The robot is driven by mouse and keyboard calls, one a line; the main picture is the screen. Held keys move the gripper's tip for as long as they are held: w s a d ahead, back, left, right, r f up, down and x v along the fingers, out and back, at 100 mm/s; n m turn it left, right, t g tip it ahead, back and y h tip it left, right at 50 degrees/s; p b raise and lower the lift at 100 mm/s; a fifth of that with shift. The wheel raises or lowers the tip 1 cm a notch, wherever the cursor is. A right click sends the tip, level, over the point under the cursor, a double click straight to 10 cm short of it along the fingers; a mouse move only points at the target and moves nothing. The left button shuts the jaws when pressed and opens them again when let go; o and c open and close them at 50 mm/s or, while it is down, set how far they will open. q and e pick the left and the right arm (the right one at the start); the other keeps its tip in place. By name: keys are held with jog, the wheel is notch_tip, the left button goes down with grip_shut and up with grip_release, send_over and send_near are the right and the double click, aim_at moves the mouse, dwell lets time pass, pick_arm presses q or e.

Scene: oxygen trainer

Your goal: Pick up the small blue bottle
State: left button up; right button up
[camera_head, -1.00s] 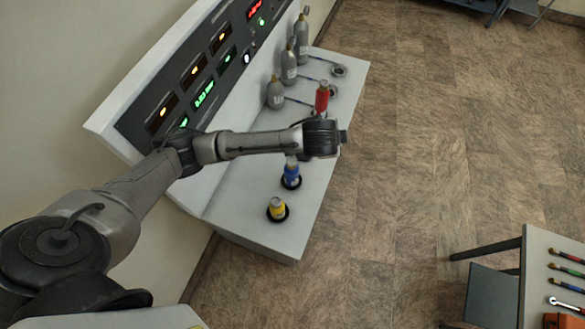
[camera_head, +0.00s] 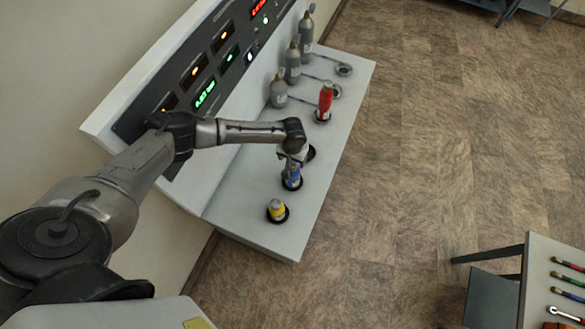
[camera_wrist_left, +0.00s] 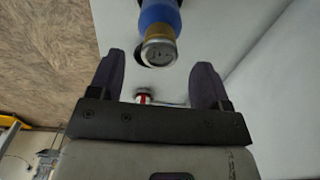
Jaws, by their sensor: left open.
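The small blue bottle (camera_head: 292,180) stands in a black ring on the white console ledge, its upper part partly hidden by my gripper. In the left wrist view the blue bottle (camera_wrist_left: 160,14) shows its gold neck and grey round top just ahead of the fingertips, roughly centred between them. My left gripper (camera_head: 292,165) is over the bottle's top and points down at it. In the left wrist view the gripper (camera_wrist_left: 158,68) has its two dark fingers apart with nothing held between them. My right gripper does not show.
A yellow bottle (camera_head: 276,209) stands nearer on the ledge (camera_head: 265,240); a red bottle (camera_head: 325,100) stands farther back. Grey cylinders (camera_head: 292,65) line the sloped panel (camera_head: 200,85). A table (camera_head: 540,265) with tools is at lower right. Floor between is clear.

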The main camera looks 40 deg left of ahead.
aim_at(293, 163)
pick_arm(q)
notch_tip(293, 163, down, 3)
jog(key=shift+b, duration=0.6)
jog(key=shift+f+b, duration=0.8)
jog(key=shift+b, duration=0.1)
jog(key=shift+c, duration=0.4)
jog(key=c, duration=1.2)
grip_shut()
jog(key=shift+r, duration=0.1)
